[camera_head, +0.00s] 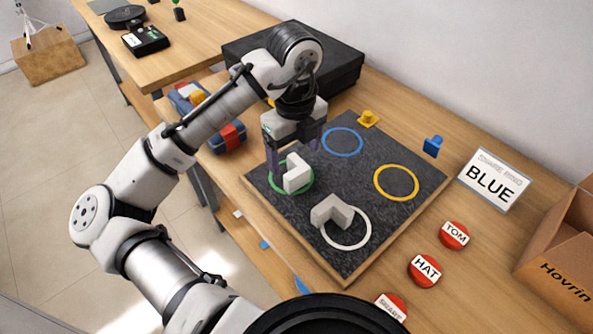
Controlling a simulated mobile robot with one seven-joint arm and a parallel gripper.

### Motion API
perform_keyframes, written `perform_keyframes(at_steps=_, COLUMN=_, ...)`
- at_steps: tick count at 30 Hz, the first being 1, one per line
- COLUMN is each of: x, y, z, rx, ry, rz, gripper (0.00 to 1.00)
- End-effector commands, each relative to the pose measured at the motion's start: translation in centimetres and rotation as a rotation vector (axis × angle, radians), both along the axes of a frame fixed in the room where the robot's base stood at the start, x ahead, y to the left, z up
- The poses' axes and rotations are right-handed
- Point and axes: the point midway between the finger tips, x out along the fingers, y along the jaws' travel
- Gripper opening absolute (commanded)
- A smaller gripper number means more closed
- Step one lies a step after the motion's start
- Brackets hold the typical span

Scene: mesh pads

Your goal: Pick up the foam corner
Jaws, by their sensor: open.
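Two pale, L-shaped corner pieces sit on the dark mesh pad (388,152); I cannot tell by material which one is foam. The white corner piece (297,176) stands in the green ring (279,188). The light grey corner piece (331,211) lies nearer the front, overlapping the left edge of the white ring (364,240). My gripper (294,155) is open and points down at the white corner piece, its purple fingers apart. Whether the fingers touch that piece is hard to tell. The grey corner piece is clear of the gripper.
A blue ring (342,142) and yellow ring (396,183) are empty. A yellow piece (368,119) and blue piece (432,147) sit near the back edge. A black case (345,72) stands behind my arm. A "BLUE" sign (492,181), red discs (424,270) and cardboard box (560,262) are at right.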

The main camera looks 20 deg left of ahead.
Motion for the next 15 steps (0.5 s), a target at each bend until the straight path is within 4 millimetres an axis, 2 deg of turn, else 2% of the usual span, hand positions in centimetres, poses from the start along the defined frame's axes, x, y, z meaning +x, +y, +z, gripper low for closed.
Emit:
perform_keyframes(at_steps=8, x=0.0, y=-0.1, z=-2.1, rx=-0.001, ry=-0.001, rz=0.0, gripper=0.8)
perform_keyframes(at_steps=15, x=0.1, y=-0.3, z=-5.4, rx=-0.001, ry=0.0, rz=0.002, gripper=0.8)
